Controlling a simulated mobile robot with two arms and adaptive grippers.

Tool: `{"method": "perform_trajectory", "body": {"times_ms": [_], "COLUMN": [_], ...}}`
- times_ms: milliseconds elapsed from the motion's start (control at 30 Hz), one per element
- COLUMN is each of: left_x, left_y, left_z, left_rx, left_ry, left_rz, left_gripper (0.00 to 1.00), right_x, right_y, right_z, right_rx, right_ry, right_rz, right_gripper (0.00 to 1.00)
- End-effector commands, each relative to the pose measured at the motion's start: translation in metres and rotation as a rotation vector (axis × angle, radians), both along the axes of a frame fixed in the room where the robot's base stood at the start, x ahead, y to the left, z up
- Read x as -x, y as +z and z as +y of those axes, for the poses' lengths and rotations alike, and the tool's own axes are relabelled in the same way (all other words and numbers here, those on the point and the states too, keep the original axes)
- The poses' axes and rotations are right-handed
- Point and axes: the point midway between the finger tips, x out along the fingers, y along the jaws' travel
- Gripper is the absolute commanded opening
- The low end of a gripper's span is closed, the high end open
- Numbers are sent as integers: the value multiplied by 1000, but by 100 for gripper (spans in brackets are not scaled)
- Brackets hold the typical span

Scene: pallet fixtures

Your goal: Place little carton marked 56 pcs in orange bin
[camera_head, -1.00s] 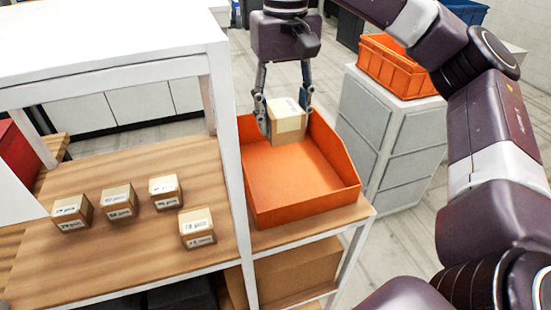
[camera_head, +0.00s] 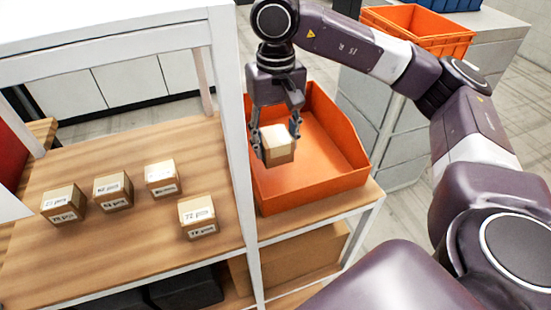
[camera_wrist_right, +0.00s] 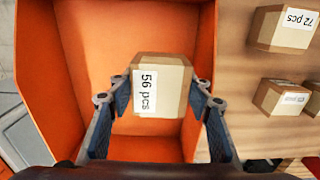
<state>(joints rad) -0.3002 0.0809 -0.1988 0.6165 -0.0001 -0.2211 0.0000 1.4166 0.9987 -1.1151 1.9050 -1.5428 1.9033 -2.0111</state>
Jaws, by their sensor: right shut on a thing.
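The little carton marked 56 pcs (camera_head: 278,146) is held by my right gripper (camera_head: 275,140), whose two fingers are shut on its sides. Its label reads 56 pcs in the right wrist view (camera_wrist_right: 158,88). The orange bin (camera_head: 335,183) is an open tray on the shelf to the right of the white post. In the head view the carton hangs over the left part of the bin; in the wrist view the bin (camera_wrist_right: 30,60) lies behind and around it. How high it is above the bin floor is hard to tell. My left gripper is out of view.
Several similar cartons stand on the wooden shelf left of the post, one marked 72 pcs (camera_head: 197,216). A white shelf post (camera_head: 242,150) stands close left of the bin. Another orange crate (camera_head: 420,32) sits on a grey cabinet at the back right.

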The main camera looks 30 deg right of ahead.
Motion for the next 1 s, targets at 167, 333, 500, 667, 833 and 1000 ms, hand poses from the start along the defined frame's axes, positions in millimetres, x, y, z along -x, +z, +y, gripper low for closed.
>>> {"method": "perform_trajectory", "body": {"times_ms": [167, 333, 500, 667, 833, 1000], "left_x": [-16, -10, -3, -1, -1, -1], "left_y": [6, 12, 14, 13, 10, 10], "left_z": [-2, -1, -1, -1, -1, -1], "left_rx": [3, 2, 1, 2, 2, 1], "left_ry": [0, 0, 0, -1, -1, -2], "left_rz": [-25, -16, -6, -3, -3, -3], "left_gripper": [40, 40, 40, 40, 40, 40], "right_x": [0, 1, 1, 0, 0, 0], "right_y": [-15, -38, -56, -58, -60, -60], "right_z": [0, 0, 0, 0, 0, 0], "right_rx": [0, 1, 0, 0, -1, -1], "right_ry": [0, 0, 0, 0, 0, 0], "right_rz": [0, 3, 1, 0, 0, 0], "right_gripper": [18, 18, 18, 18, 18, 53]}}
